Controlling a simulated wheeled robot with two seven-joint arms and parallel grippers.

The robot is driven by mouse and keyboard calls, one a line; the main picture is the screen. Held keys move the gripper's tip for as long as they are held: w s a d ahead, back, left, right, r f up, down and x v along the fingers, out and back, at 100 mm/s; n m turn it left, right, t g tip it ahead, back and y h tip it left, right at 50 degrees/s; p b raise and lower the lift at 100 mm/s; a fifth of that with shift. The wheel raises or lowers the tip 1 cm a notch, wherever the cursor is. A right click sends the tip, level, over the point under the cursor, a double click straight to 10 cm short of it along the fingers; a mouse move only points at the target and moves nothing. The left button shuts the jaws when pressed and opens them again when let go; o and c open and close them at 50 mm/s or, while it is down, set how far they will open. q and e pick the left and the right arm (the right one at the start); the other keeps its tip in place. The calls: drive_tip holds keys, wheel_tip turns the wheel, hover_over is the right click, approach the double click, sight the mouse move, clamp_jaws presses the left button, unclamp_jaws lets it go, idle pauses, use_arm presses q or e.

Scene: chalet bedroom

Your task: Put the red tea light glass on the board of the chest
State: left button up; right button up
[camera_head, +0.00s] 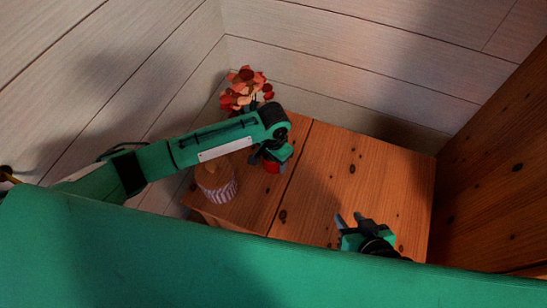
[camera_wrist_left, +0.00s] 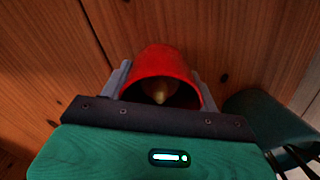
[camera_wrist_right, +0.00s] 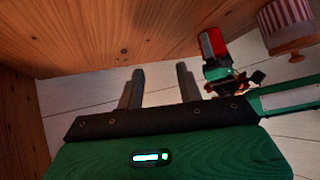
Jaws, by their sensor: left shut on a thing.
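The red tea light glass (camera_head: 271,167) is at my left gripper (camera_head: 268,158), over the left part of the chest's wooden board (camera_head: 350,165). In the left wrist view the glass (camera_wrist_left: 160,62) sits between the two grey fingers, its mouth toward the camera and a pale candle inside. My left gripper is shut on it. The glass also shows in the right wrist view (camera_wrist_right: 212,42). I cannot tell whether its base touches the board. My right gripper (camera_head: 349,220) is open and empty near the board's front right; its fingers stand apart in its wrist view (camera_wrist_right: 161,84).
A pink-and-white striped pot with a brown top (camera_head: 217,184) stands at the board's front left. Red and orange flowers (camera_head: 246,90) stand at the back left, behind my left arm. A wooden panel (camera_head: 495,170) rises at the right. The board's middle and right are mostly clear.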

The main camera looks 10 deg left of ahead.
use_arm(q)
drive_tip(key=o, duration=1.1)
drive_tip(key=shift+c, duration=0.2)
wheel_tip(320, 180, up, 11)
drive_tip(key=shift+r+p, duration=0.1)
drive_tip(key=shift+p, duration=1.15)
drive_tip(key=shift+r, duration=0.5)
use_arm(e)
drive_tip(key=s+d+r+g+h, duration=0.1)
drive_tip(key=s+d+g+h, duration=0.1)
drive_tip(key=d, duration=0.3)
drive_tip(key=shift+s+d+m+g, duration=0.3)
drive_tip(key=shift+s+g, duration=0.4)
drive_tip(key=shift+g, duration=0.1)
